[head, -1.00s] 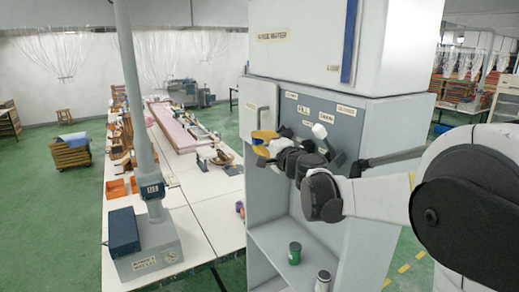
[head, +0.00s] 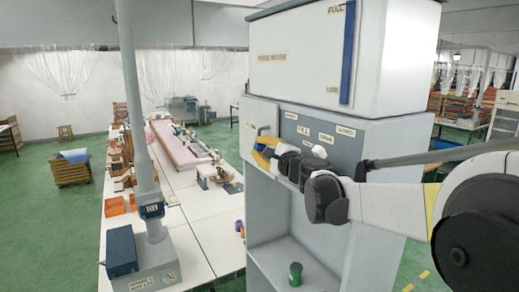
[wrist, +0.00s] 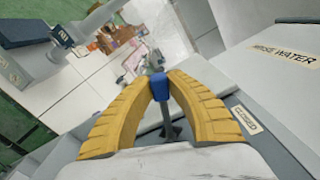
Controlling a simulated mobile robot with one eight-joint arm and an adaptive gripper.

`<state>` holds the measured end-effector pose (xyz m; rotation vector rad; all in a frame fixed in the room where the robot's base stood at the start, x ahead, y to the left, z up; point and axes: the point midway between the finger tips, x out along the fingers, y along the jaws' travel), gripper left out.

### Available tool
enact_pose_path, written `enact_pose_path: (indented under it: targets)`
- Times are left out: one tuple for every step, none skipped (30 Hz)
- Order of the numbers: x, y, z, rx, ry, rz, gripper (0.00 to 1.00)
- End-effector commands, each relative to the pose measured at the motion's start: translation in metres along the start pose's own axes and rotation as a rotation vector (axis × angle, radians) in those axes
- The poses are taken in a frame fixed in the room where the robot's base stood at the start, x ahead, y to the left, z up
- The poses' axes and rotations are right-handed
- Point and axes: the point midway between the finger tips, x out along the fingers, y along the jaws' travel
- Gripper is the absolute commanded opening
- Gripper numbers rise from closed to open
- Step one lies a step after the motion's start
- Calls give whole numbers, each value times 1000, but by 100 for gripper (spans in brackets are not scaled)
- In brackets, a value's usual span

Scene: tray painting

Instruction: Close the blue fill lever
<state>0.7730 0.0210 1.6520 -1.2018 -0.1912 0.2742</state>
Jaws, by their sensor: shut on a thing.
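The blue fill lever (wrist: 159,88) has a blue grip end on a grey stem. In the wrist view its grip is between the tips of my gripper (wrist: 160,80), whose yellow ribbed fingers are shut on it. My wrist and arm cover much of the panel there. A CLOSED label (wrist: 247,120) lies right of the fingers in the wrist view.
A white lever end (head: 319,151) shows below the DRAIN label. The rinse water tank (head: 300,60) stands above the panel. A green can (head: 295,273) is on the lower shelf. A long white worktable (head: 205,215) with several tools is at left.

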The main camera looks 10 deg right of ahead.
Motion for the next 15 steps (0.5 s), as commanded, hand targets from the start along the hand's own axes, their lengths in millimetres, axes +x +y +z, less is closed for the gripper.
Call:
enact_pose_path:
  targets:
    - [0,0,0,0,0,0,0]
    - [0,0,0,0,0,0,0]
    - [0,0,0,0,0,0,0]
    - [0,0,0,-1,0,0,0]
    - [0,0,0,-1,0,0,0]
    - [0,0,0,-1,0,0,0]
    - [0,0,0,-1,0,0,21]
    - [0,0,0,-1,0,0,30]
    - [0,0,0,-1,0,0,41]
    - [0,0,0,-1,0,0,41]
    - [0,0,0,-1,0,0,41]
    - [0,0,0,-1,0,0,41]
    - [0,0,0,-1,0,0,41]
    - [0,0,0,-1,0,0,41]
    - [0,0,0,-1,0,0,41]
